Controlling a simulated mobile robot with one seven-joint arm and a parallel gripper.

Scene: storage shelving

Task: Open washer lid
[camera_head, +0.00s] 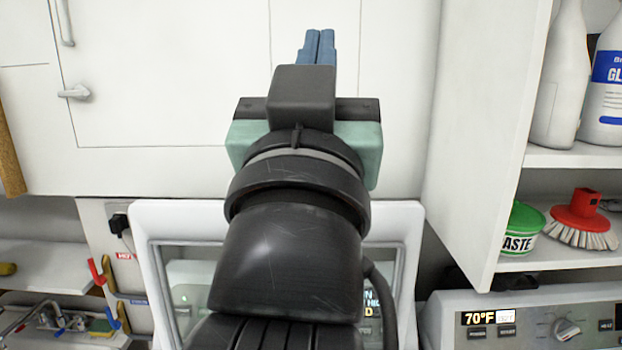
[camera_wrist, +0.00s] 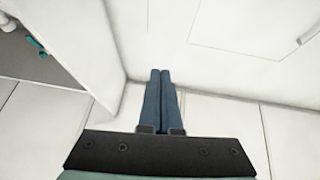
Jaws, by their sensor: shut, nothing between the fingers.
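The washer lid (camera_head: 410,235), a white frame around a clear window, stands raised at the bottom middle of the head view. My arm covers its middle, and its lower edge is out of frame. Parts of a lit control panel (camera_head: 372,300) show through the window. My gripper (camera_head: 318,35) is above and beyond the lid's top edge, in front of the white cabinet fronts. Its two blue fingers are together and empty. In the wrist view the shut fingers (camera_wrist: 160,73) point at white panels, and I cannot make out the lid there.
A white shelf unit (camera_head: 480,130) at right holds bottles, a green tub (camera_head: 523,226) and a red brush (camera_head: 582,220). A second machine (camera_head: 525,325) with a knob stands below it.

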